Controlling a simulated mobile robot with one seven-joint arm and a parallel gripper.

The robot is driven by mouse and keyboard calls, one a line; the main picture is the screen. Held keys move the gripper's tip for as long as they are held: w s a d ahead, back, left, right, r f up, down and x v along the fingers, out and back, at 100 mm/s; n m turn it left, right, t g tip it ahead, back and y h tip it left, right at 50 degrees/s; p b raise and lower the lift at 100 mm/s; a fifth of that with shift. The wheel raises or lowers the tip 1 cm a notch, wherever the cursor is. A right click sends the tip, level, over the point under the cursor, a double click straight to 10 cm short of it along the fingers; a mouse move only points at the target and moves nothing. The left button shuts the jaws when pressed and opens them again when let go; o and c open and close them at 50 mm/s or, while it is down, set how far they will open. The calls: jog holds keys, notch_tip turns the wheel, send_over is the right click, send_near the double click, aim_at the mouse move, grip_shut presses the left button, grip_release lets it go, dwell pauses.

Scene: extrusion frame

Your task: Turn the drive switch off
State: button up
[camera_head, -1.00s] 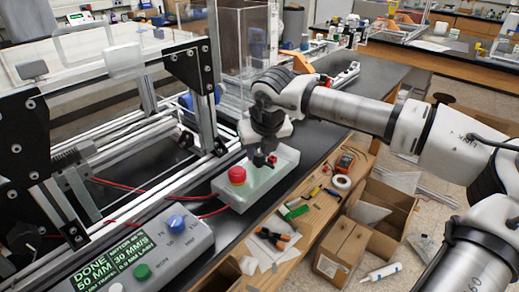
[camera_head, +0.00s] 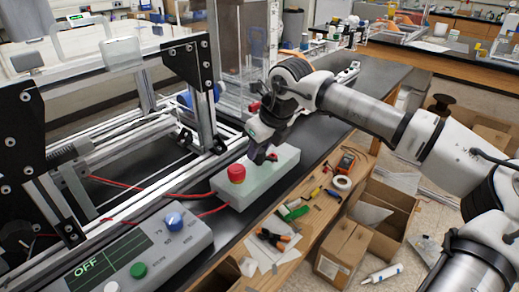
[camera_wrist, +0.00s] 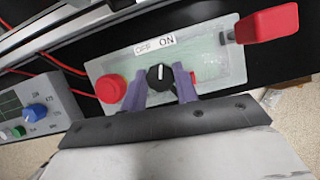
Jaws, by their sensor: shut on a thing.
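The drive switch is a black rotary knob (camera_wrist: 160,74) on a pale green-white box (camera_wrist: 218,68), under a label (camera_wrist: 155,43) reading OFF and ON. A white mark on the knob shows in the wrist view; which word it points to is hard to tell. My gripper (camera_wrist: 160,84) has its two purple fingers closed on the knob's sides. In the head view my gripper (camera_head: 263,155) is tilted over the box (camera_head: 263,182) and hides most of the knob. The grey controller's screen (camera_head: 101,263) reads OFF.
A red mushroom button (camera_head: 236,173) sits on the box, left of the knob. A red flag-like part (camera_wrist: 267,24) rises near the box's right end. The extrusion frame (camera_head: 190,70) stands at left. Tools and cardboard boxes (camera_head: 342,250) lie at right.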

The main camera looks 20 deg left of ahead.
jog(key=n+g, duration=0.1)
jog(key=n, duration=0.2)
jog(key=n+g, duration=0.1)
jog(key=n, duration=0.2)
jog(key=shift+w+r+p, duration=0.1)
jog(key=shift+p, duration=0.2)
jog(key=n+g, duration=0.1)
jog(key=n, duration=0.2)
jog(key=n+g+p, duration=0.1)
jog(key=n, duration=0.2)
jog(key=shift+w+n+g+h, duration=0.1)
jog(key=shift+n+g+h, duration=0.2)
jog(key=o, duration=1)
jog(key=b+v, duration=0.1)
jog(key=v, duration=1.2)
jog(key=shift+w+r, duration=0.15)
jog(key=shift+r, duration=0.2)
jog(key=shift+f, duration=0.1)
